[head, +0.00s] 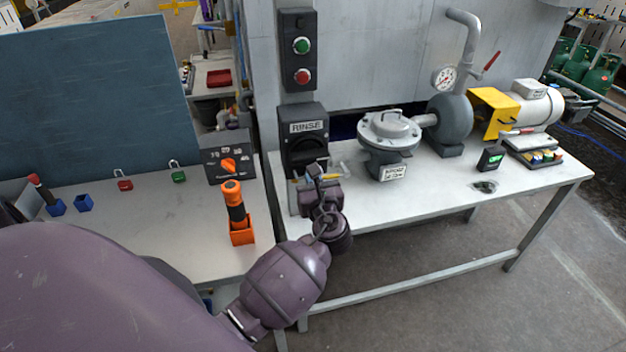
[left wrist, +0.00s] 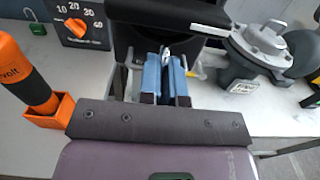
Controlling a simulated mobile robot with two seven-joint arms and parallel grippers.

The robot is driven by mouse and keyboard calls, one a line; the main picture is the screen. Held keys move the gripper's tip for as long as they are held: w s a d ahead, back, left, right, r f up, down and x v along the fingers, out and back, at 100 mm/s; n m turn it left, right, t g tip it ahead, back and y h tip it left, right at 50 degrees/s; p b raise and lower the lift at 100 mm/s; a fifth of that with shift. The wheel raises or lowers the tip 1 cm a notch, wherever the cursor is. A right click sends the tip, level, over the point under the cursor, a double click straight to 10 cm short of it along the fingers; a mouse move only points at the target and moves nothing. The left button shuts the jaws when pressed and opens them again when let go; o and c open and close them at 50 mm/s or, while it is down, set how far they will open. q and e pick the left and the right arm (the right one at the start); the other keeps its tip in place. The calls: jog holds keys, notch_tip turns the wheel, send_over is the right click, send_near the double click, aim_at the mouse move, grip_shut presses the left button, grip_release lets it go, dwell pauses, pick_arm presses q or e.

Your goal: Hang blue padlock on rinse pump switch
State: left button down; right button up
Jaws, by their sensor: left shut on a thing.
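The rinse pump switch is a dark box with a RINSE label and a black rotary handle (head: 305,143) on the grey post. It also shows at the top of the left wrist view, partly cut off, with its dark handle (left wrist: 165,12). My left gripper (head: 313,174) is right in front of the switch's lower part. It is shut on the blue padlock (left wrist: 163,78), whose metal shackle points toward the switch. The head view mostly hides the padlock behind the gripper. I cannot tell whether the shackle touches the switch. My right gripper is in neither view.
A red padlock (head: 124,181) and a green padlock (head: 178,174) lie on the left table. An orange tool in an orange holder (head: 241,233) stands near its right edge. A dial box (head: 229,156) is behind it. A flanged valve (head: 390,140) stands right of the switch.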

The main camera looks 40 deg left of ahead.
pick_arm(q)
jog(key=shift+w+a+r, duration=0.3)
jog(key=shift+a+r, duration=0.4)
jog(key=shift+r, duration=0.05)
jog(key=shift+s+d+f, duration=0.3)
jog(key=shift+d+f, duration=0.15)
jog(key=shift+d, duration=0.2)
dwell(0.9)
jog(key=shift+s+d+f, duration=0.3)
jog(key=shift+s+d, duration=0.35)
jog(key=shift+d, duration=0.1)
jog(key=shift+v, duration=1.65)
